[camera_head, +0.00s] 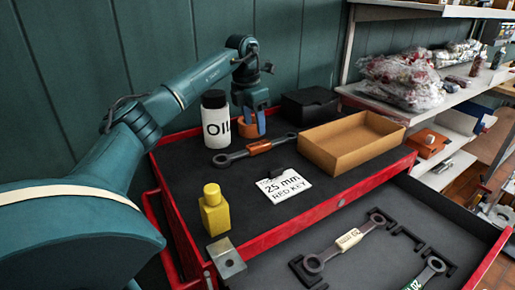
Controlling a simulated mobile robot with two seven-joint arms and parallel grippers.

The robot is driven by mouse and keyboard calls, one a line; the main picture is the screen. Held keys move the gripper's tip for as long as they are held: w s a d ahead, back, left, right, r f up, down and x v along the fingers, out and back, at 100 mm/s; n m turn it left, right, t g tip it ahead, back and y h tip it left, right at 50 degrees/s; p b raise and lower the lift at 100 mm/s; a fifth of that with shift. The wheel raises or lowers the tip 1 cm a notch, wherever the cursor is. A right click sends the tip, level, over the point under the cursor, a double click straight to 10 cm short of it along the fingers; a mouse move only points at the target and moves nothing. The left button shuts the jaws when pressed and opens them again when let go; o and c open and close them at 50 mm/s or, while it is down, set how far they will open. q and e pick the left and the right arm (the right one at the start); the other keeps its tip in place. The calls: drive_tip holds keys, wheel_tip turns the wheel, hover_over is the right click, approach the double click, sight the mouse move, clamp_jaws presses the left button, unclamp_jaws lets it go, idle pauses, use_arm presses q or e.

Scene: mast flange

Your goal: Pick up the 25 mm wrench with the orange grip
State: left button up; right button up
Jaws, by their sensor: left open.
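The wrench with the orange grip (259,147) lies on the dark top of the red tool chest, slanting from lower left to upper right. Its dark ring ends are bare on both sides of the grip. A white card (284,188) reading "25 mm RED KEY" lies in front of it, with a small dark piece on it. My left gripper (252,101) points down behind the wrench, apart from it and open. An orange piece (248,126) shows at its lower end; I cannot tell whether they touch. My right gripper is not in view.
A white OIL bottle (216,128) stands left of the gripper. An open cardboard box (345,158) and black box (309,103) stand right. A yellow bottle (214,214) stands in front. The drawer (373,270) holds a cream-grip wrench (348,239) and a green-grip one (424,276).

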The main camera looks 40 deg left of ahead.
sight(258, 144)
use_arm(q)
drive_tip(key=shift+w+d+f+p, duration=0.1)
drive_tip(key=shift+w+f+p, duration=0.1)
drive_tip(key=shift+f, duration=0.95)
drive_tip(key=shift+w+d+f+p, duration=0.1)
drive_tip(key=shift+w+f+p, duration=0.05)
drive_tip(key=shift+f, duration=0.95)
drive_tip(key=shift+w+f+p, duration=0.15)
drive_tip(key=shift+w+f, duration=0.05)
drive_tip(key=shift+f, duration=0.95)
drive_tip(key=shift+c, duration=0.5)
clamp_jaws()
